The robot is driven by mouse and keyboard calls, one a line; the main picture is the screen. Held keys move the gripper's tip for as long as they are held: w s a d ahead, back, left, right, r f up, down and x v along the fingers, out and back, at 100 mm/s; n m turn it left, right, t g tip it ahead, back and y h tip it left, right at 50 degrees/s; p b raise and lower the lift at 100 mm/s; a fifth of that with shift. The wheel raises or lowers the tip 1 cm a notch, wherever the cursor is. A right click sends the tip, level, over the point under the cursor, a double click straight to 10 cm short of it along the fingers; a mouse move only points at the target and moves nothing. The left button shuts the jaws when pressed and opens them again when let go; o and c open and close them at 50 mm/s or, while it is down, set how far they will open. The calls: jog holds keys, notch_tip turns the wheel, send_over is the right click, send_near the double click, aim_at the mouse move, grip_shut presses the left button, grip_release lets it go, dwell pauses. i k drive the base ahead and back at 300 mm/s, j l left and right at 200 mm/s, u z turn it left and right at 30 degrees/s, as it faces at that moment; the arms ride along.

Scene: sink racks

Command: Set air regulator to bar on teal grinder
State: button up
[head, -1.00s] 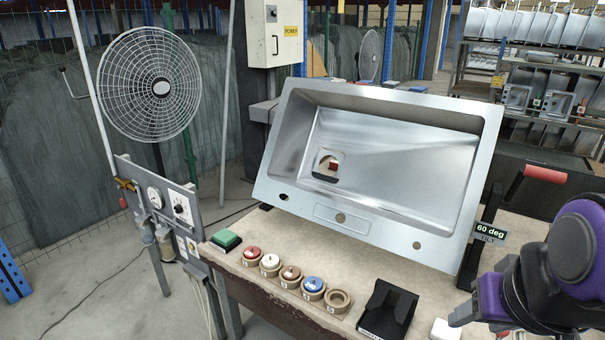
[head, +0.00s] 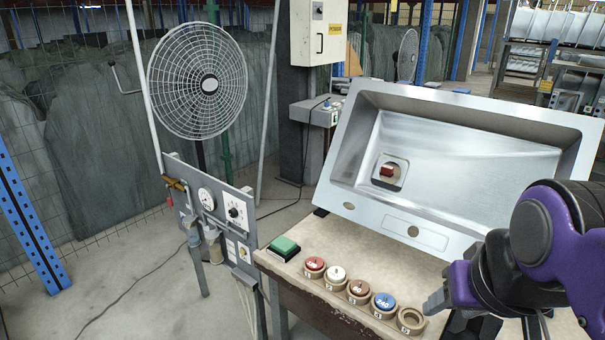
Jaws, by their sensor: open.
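A grey upright panel (head: 222,222) stands at the left, beside the bench. It carries a round white gauge (head: 207,199) and a white dial with a dark knob (head: 236,212). A brass-coloured valve with an orange-red part (head: 176,184) sits at its left edge. The gauge reading and dial marks are too small to read. No teal grinder can be made out. My gripper (head: 440,302) is at the lower right, over the bench's front edge, far from the panel. It is open and looks empty; the arm hides part of it.
A tilted steel sink (head: 440,150) stands on the bench (head: 300,238). Along the front lie a green block (head: 285,246) and several numbered discs in ring holders, including a red one (head: 315,265). A caged fan (head: 198,80) stands behind the panel.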

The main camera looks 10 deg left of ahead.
aim_at(233, 213)
jog(key=i+j, duration=0.1)
jog(key=j, duration=0.25)
jog(key=i+j, duration=0.1)
jog(key=j, duration=0.25)
jog(key=i+j+u, duration=0.1)
jog(key=j, duration=0.2)
jog(key=i+j, duration=0.15)
jog(key=j, duration=0.2)
jog(key=i+j+u, duration=0.1)
jog(key=j, duration=0.25)
